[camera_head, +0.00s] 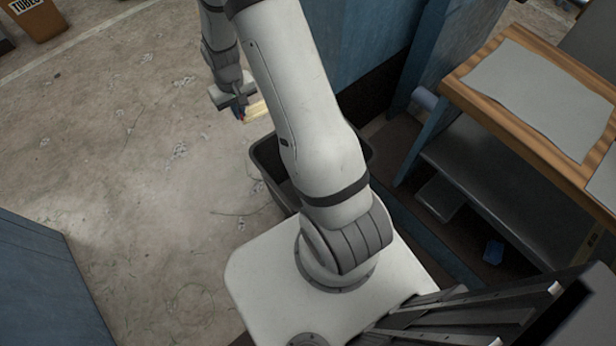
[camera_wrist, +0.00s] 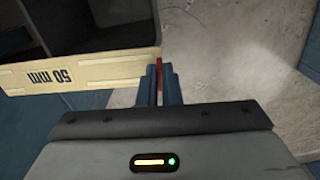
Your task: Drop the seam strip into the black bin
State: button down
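The seam strip (camera_wrist: 95,69) is a flat, pale yellow strip marked "50 mm". In the wrist view it reaches left from my gripper's fingers (camera_wrist: 160,84), which are shut on its right end, with a thin red edge between them. In the head view my gripper (camera_head: 240,113) is small, and the strip (camera_head: 257,110) shows as a short pale piece, partly hidden by my arm. The black bin (camera_head: 267,172) stands on the floor behind my arm, which hides much of it. In the wrist view a dark open container (camera_wrist: 100,25), apparently the bin, lies beyond the strip.
A wooden-topped bench (camera_head: 490,110) with grey sheets and a lower shelf stands at right. A blue panel (camera_head: 365,35) rises behind the bin. A brown box marked "TUBES" (camera_head: 38,22) is at top left. The concrete floor (camera_head: 130,150) at left is largely open, with small scattered debris.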

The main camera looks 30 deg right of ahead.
jog(key=shift+d+f+b, duration=0.3)
jog(key=shift+b, duration=0.05)
jog(key=s+d+f+b, duration=0.3)
jog(key=d+f+b, duration=0.3)
jog(key=f+b, duration=0.5)
jog(key=s+d+f+b, duration=0.3)
jog(key=d+f+b, duration=0.3)
jog(key=f+b, duration=0.6)
jog(key=b, duration=0.6)
jog(key=shift+s, duration=0.1)
jog(key=c, duration=1.5)
grip_release()
jog(key=shift+c, duration=0.2)
jog(key=shift+r, duration=0.1)
notch_tip(320, 180, up, 8)
jog(key=p, duration=0.3)
